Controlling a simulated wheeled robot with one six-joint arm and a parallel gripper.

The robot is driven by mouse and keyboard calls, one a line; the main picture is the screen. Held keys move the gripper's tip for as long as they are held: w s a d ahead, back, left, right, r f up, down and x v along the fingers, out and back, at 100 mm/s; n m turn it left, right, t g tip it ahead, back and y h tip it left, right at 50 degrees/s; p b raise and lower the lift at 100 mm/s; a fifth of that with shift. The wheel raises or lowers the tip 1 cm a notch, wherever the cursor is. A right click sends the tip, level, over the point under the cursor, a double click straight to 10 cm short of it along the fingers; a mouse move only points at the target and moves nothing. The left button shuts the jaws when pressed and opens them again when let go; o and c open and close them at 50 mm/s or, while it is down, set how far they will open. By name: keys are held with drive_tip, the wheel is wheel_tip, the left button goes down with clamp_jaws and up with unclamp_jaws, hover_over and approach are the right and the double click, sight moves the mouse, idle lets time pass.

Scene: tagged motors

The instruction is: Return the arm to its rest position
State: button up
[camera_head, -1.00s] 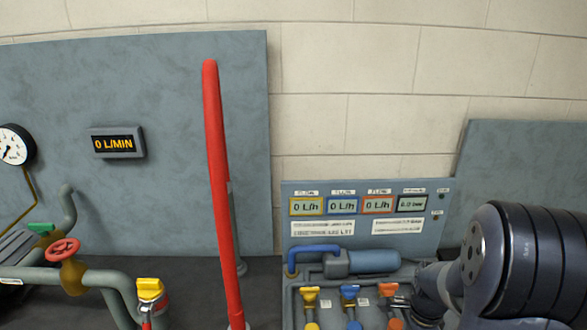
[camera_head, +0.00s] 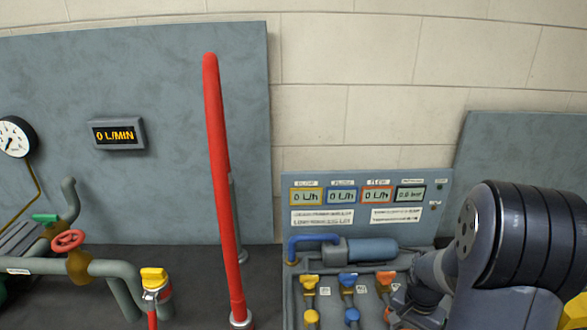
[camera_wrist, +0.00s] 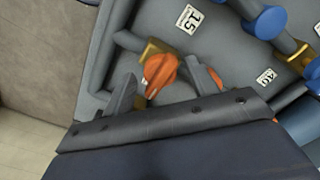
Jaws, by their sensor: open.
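My arm (camera_head: 525,235) reaches in from the right in the head view, over the right side of a small valve panel. My gripper (camera_wrist: 163,85) is open in the wrist view, with one finger on each side of an orange valve handle (camera_wrist: 160,72). I cannot tell whether the fingers touch the handle. An orange handle also shows in the head view (camera_head: 386,278), beside my arm. The gripper's tips are not clear in the head view.
Yellow (camera_head: 308,283) and blue (camera_head: 348,281) valve handles stand left of the orange one, below a row of displays (camera_head: 357,195). A tall red lever (camera_head: 217,170) rises farther left. More pipes, a red handwheel (camera_head: 68,240) and a gauge (camera_head: 14,137) are at far left.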

drive_tip(key=n+p, duration=0.1)
drive_tip(key=n, duration=0.3)
drive_tip(key=shift+r+n+p, duration=0.1)
drive_tip(key=shift+n+p, duration=0.3)
drive_tip(key=n+p, duration=0.1)
drive_tip(key=n, duration=0.2)
drive_tip(key=shift+n+p, duration=0.3)
drive_tip(key=shift+w+r, duration=0.1)
drive_tip(key=shift+r, duration=0.85)
drive_tip(key=shift+r, duration=0.1)
